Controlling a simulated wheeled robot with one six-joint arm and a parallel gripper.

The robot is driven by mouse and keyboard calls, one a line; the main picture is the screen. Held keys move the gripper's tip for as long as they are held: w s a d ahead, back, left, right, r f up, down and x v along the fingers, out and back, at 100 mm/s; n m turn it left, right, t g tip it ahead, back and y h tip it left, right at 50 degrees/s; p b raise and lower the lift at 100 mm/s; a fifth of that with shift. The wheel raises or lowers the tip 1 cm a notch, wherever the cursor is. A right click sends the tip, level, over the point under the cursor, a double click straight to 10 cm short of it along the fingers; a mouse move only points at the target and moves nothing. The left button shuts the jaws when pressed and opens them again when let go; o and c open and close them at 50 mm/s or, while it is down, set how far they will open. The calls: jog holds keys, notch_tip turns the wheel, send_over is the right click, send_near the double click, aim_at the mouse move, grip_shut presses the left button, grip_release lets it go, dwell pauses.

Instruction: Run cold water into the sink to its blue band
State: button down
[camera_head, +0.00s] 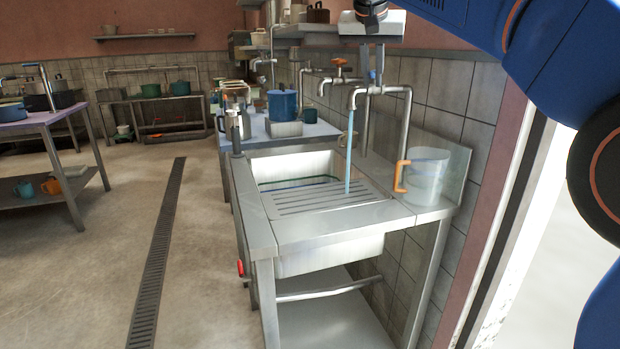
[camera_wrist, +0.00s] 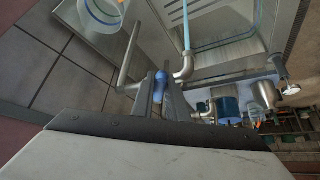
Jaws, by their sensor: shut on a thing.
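A pale blue stream of water (camera_head: 349,155) falls from the bent spout (camera_head: 357,92) towards the sink. My gripper (camera_head: 372,72) is above and behind the sink by the tap pipes. In the wrist view its fingers (camera_wrist: 160,92) are shut on the blue tap handle (camera_wrist: 160,80). I cannot tell the water level against the band.
A clear jug (camera_head: 428,175) with an orange handle stands on the sink's right ledge. A second tap with an orange handle (camera_head: 341,68) is behind. A blue pot (camera_head: 282,104) stands on the table beyond. A floor drain (camera_head: 160,250) runs along the open floor at left.

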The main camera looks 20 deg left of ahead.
jog(key=shift+a+m+h, duration=0.4)
jog(key=shift+m+h, duration=0.1)
jog(key=shift+m, duration=0.4)
jog(key=m, duration=0.1)
jog(key=a+m+h, duration=0.1)
jog(key=shift+w+a+m+g, duration=0.2)
jog(key=shift+w+m+g, duration=0.1)
jog(key=c, duration=2.5)
grip_release()
jog(key=shift+w+a+r+m+h, duration=0.15)
jog(key=shift+a+m+h, duration=0.05)
jog(key=shift+m+h, duration=0.7)
jog(key=shift+a, duration=0.1)
